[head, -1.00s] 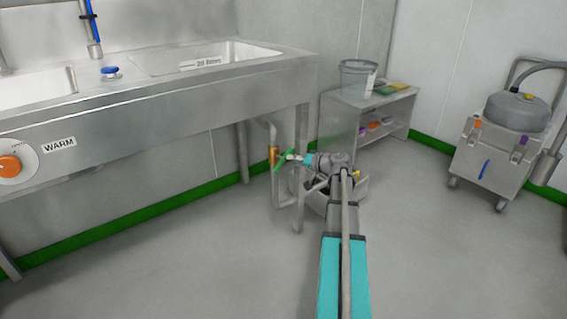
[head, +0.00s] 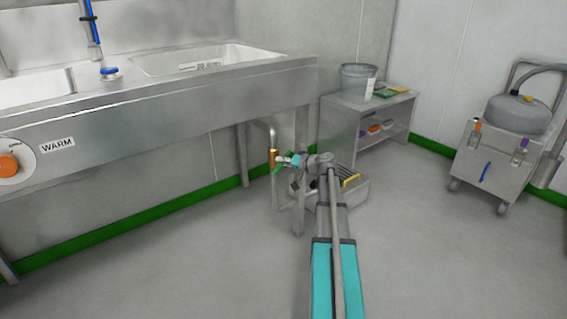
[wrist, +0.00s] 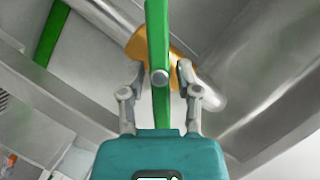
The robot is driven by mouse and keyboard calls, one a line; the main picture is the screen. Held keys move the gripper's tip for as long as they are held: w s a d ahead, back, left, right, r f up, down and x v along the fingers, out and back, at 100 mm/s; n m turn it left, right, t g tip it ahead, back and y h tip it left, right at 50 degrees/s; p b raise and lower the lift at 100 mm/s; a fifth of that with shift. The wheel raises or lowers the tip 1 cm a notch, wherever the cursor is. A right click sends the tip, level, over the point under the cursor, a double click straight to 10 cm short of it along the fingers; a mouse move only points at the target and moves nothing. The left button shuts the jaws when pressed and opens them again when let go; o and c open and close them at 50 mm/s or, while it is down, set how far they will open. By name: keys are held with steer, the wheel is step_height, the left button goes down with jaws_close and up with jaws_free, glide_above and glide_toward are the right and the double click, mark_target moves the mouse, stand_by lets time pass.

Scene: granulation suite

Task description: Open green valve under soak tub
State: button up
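The green valve handle (wrist: 158,38) runs upright through the middle of the wrist view, in front of a brass valve body (wrist: 150,45) on a pipe. In the head view the handle (head: 279,170) is small and partly hidden by my gripper (head: 286,161). The brass body (head: 273,157) sits on the vertical pipe below the right-hand tub (head: 215,58). In the wrist view my gripper (wrist: 160,75) has one finger on each side of the handle. A narrow gap shows on both sides, so it looks open around the handle.
A steel sink leg (head: 299,190) stands close to my gripper. A grey box (head: 345,192) with a yellow handle is on the floor behind my arm. A low shelf (head: 345,110) with a bucket (head: 357,80) and a wheeled machine (head: 490,155) stand to the right. The front floor is clear.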

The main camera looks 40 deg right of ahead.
jaws_close()
steer(key=shift+r+n, duration=0.1)
steer(key=shift+n, duration=0.2)
steer(key=n+h+p, duration=0.2)
steer(key=shift+a+r+n+g, duration=0.1)
steer(key=shift+a+n+g, duration=0.05)
steer(key=shift+n+g, duration=0.2)
steer(key=n+h, duration=0.2)
steer(key=n, duration=0.1)
steer(key=shift+n+p, duration=0.25)
steer(key=shift+p, duration=0.05)
stand_by(0.5)
steer(key=shift+o, duration=2.4)
jaws_free()
